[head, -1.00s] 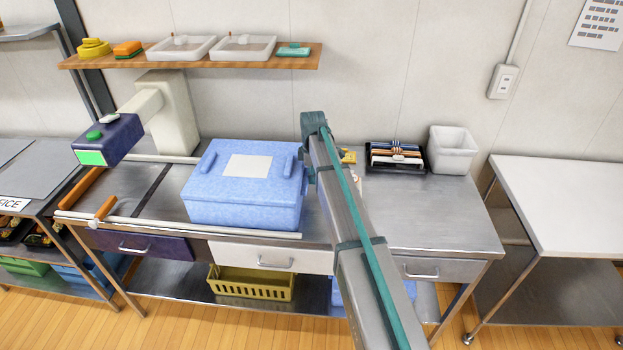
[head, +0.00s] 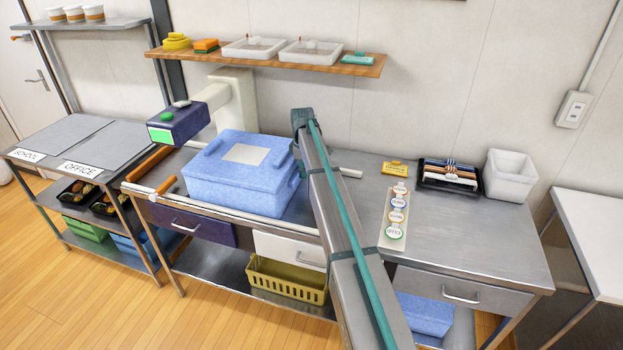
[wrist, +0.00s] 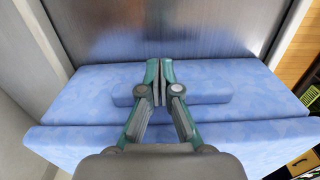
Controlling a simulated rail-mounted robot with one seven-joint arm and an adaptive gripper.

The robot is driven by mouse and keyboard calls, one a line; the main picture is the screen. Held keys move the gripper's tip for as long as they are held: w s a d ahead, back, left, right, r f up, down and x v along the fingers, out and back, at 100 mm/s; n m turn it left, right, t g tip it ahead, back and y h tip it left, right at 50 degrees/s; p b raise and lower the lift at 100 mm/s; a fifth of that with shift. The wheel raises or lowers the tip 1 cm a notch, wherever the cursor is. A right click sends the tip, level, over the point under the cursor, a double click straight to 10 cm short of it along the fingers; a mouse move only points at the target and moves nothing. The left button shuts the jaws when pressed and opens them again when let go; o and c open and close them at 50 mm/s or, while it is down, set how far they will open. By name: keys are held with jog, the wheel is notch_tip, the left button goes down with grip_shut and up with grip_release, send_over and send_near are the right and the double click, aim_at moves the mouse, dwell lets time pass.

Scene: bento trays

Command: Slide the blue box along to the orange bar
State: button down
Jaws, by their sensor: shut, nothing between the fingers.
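The blue box (head: 240,185), lidded with a pale label, sits on the steel bench between two light rails. The orange bar (head: 150,163) lies across the bench's left end, left of the box with a strip of bench between them. My gripper is hidden behind my arm at the box's right side in the head view. In the wrist view my gripper (wrist: 160,68) is shut and empty, its fingers in front of a blue grip block on the box (wrist: 80,100). I cannot tell whether they touch the box.
A short orange handle (head: 167,184) stands at the front rail, near the box's left front corner. A machine with a green screen (head: 160,135) overhangs behind. A label strip (head: 396,225), black tray (head: 425,180) and white bin (head: 510,172) stand to the right.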

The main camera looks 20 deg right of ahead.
jog(key=w+a, duration=0.3)
jog(key=a, duration=0.2)
jog(key=w+a+b, duration=0.1)
jog(key=w+a, duration=0.1)
jog(key=a, duration=0.1)
jog(key=shift+w+a, duration=0.25)
jog(key=shift+w, duration=0.1)
jog(key=shift+s+d, duration=0.1)
